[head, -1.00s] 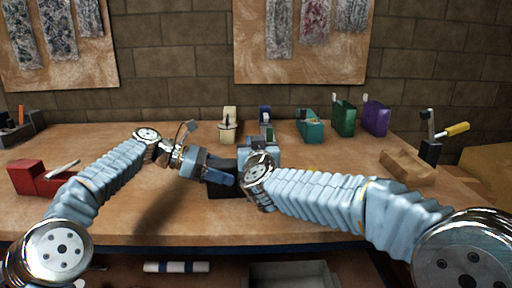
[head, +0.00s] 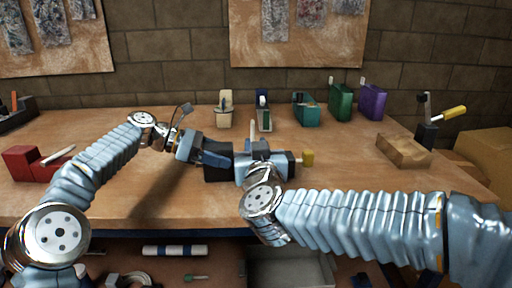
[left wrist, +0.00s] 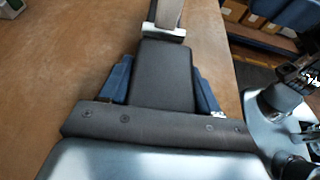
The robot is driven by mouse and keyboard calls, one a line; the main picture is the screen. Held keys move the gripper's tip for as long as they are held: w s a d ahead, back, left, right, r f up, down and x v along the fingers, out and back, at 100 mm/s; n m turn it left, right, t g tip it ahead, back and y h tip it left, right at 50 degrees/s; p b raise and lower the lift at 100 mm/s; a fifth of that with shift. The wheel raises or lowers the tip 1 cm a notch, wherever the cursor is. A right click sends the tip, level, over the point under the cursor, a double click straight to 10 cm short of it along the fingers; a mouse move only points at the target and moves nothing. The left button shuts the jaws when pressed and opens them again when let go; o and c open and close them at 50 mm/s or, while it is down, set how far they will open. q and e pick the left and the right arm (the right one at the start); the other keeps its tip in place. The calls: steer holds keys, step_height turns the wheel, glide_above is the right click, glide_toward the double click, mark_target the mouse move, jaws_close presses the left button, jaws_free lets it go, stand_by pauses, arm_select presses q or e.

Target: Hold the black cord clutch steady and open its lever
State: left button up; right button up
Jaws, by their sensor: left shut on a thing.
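The black cord clutch (head: 218,166) is near the middle of the bench. My left gripper (head: 214,158) is shut on it from the left. In the left wrist view, the black body (left wrist: 166,75) lies between the blue fingers, with a silver piece and a pale bar (left wrist: 168,14) beyond its far end. My right gripper (head: 262,160) is just right of the clutch, in front of its right part. Its fingertips are hard to make out.
Cream (head: 225,108), blue (head: 262,112), teal (head: 306,110), green (head: 341,102) and purple (head: 373,102) devices stand along the back. A red one (head: 21,163) is at left. A wooden block (head: 404,150) and a yellow-handled device (head: 430,136) are at right. The bench front is clear.

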arm_select(q)
steer(key=o, duration=1.4)
steer(key=shift+a, duration=0.1)
